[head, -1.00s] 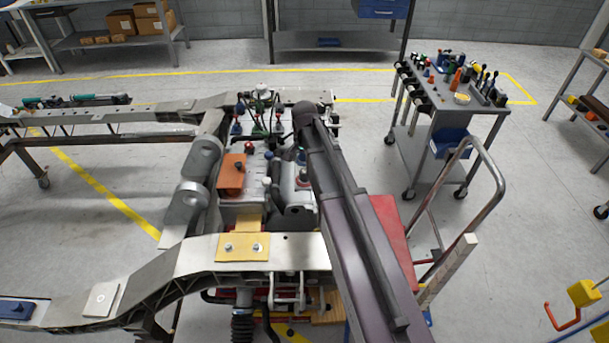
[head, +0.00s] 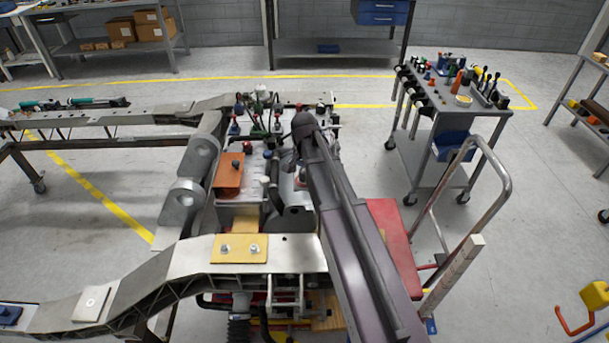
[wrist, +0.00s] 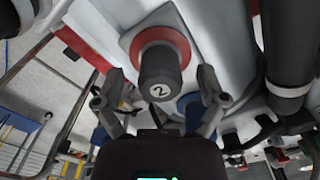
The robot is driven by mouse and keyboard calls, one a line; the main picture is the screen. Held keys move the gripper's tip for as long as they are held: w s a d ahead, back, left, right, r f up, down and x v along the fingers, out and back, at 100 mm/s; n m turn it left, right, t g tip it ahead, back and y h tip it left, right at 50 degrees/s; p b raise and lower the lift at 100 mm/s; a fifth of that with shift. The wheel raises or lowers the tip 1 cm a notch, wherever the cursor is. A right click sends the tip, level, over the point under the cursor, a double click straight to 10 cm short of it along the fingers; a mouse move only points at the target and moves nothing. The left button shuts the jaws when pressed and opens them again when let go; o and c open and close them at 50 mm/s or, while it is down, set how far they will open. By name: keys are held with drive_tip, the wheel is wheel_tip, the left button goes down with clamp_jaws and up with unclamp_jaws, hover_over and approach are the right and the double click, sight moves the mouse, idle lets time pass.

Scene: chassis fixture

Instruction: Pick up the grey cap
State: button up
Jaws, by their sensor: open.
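My gripper (wrist: 161,82) is open, with one finger on each side of the cap and a visible gap on both sides. Nothing is held. I cannot tell how deep the fingers reach along the cap. In the head view my arm (head: 345,215) reaches over the chassis unit and hides most of my gripper and the cap.
In the head view an orange block (head: 229,172) and frame rails (head: 205,245) flank the unit. A tool cart (head: 450,110) stands at right.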

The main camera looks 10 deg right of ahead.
sight(304, 170)
idle(0.3)
drive_tip(key=c, duration=0.9)
drive_tip(key=shift+r, duration=0.15)
wheel_tip(304, 170, up, 10)
drive_tip(key=p, duration=1)
idle(0.4)
